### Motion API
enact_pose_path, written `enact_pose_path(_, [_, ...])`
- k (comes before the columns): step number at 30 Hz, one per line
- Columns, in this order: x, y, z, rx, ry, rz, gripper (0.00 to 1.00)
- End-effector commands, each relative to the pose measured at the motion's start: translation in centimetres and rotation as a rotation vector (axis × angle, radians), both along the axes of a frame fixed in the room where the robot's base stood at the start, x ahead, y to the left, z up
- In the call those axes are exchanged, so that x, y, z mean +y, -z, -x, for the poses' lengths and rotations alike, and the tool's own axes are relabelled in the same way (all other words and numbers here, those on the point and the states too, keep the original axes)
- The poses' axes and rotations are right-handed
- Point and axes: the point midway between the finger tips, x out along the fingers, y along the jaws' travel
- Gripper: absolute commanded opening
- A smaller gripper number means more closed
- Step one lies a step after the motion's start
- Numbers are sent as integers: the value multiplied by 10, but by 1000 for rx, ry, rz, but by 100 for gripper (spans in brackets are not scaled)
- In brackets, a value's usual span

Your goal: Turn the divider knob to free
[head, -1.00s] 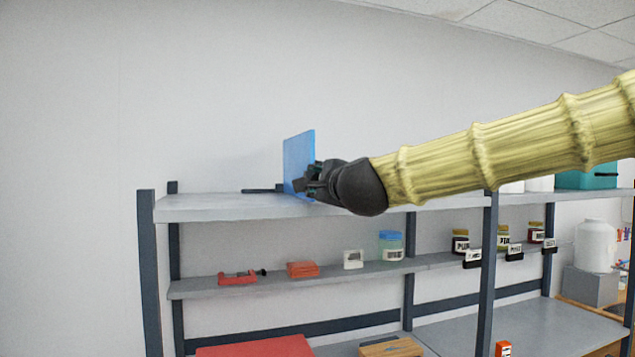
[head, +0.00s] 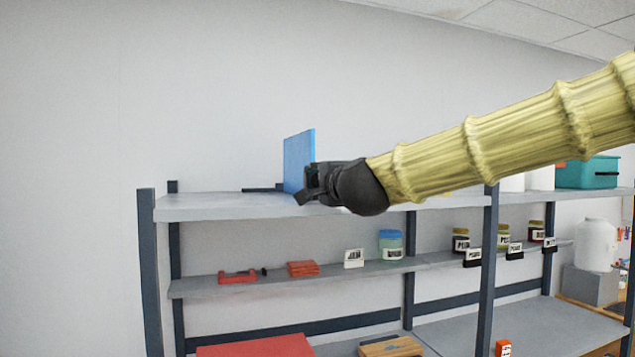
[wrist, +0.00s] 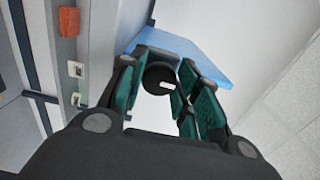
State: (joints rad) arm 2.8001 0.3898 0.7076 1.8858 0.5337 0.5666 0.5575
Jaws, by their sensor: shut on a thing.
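The divider (head: 298,158) is an upright blue panel on the left part of the top shelf; it also shows behind my fingers in the wrist view (wrist: 213,66). Its knob (wrist: 158,75) is a dark round piece with a short white mark, seen between my fingers in the wrist view. My gripper (head: 309,186) is at the panel's right side in the head view and hides the knob there. In the wrist view my gripper (wrist: 164,77) has its green-padded fingers on both sides of the knob, shut on it. I cannot read any setting label.
The shelf below holds a red item (head: 238,277), orange-red blocks (head: 303,268), a white label card (head: 354,258) and a blue-lidded jar (head: 390,244). A dark post stands at left (head: 150,270).

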Motion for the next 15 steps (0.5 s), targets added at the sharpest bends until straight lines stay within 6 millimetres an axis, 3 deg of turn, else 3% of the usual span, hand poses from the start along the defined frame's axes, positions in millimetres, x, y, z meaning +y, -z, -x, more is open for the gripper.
enact_pose_path(2, [1, 2, 0, 3, -2, 1, 9])
enact_pose_path(3, [1, 2, 0, 3, -2, 1, 38])
enact_pose_path(6, [1, 2, 0, 3, -1, 1, 54])
enact_pose_path(15, [0, 1, 1, 1, -1, -1, 54])
